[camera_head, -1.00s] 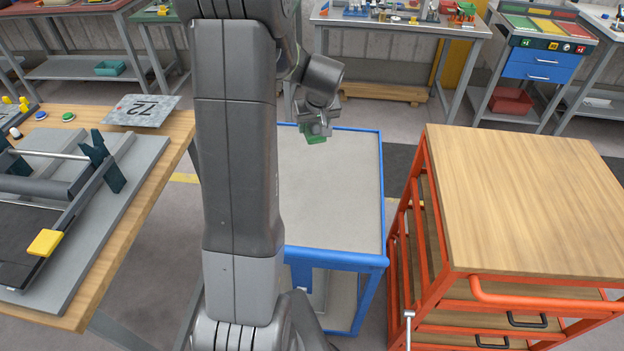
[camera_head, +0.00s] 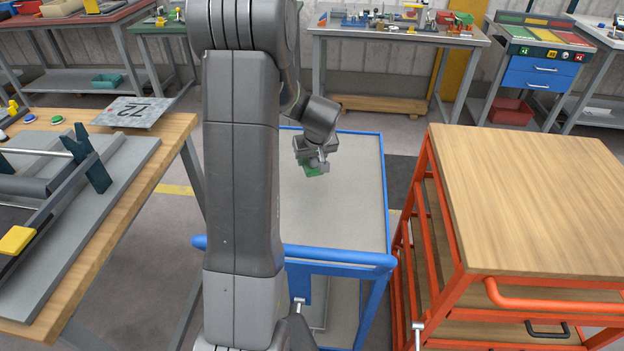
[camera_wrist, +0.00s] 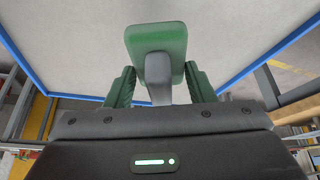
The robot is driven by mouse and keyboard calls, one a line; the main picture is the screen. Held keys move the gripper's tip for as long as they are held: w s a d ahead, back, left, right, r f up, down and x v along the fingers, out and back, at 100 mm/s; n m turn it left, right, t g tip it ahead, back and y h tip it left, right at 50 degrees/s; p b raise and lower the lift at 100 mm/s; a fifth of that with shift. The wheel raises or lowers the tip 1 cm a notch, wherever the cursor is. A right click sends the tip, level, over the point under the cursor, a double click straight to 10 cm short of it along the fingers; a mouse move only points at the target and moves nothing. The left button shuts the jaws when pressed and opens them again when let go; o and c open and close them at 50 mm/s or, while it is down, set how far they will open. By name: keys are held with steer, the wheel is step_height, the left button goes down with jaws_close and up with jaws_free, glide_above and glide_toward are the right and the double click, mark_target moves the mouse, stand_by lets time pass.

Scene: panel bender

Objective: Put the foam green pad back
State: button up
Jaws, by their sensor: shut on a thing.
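The foam green pad (camera_wrist: 172,42) is a green block with a grey handle-like part. In the wrist view it sits between the two green fingers of my gripper (camera_wrist: 162,85), which is shut on it. In the head view my gripper (camera_head: 315,162) holds the pad (camera_head: 314,170) over the grey top of the blue-edged cart (camera_head: 352,205). The pad is small and mostly hidden by the gripper there. I cannot tell whether it touches the cart top.
The cart top looks otherwise bare. A wooden bench (camera_head: 165,135) with a plate marked 72 (camera_head: 133,111) and a bending machine stands at left. An orange-framed cart with a wooden top (camera_head: 540,200) is close at right. A grey workbench (camera_head: 395,35) stands behind.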

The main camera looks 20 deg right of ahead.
mark_target(312, 183)
steer(key=shift+o, duration=0.2)
step_height(312, 183, down, 6)
steer(key=shift+f, duration=0.15)
steer(key=shift+c, duration=0.2)
steer(key=o, duration=1)
steer(key=shift+o, duration=0.2)
steer(key=v, duration=1.2)
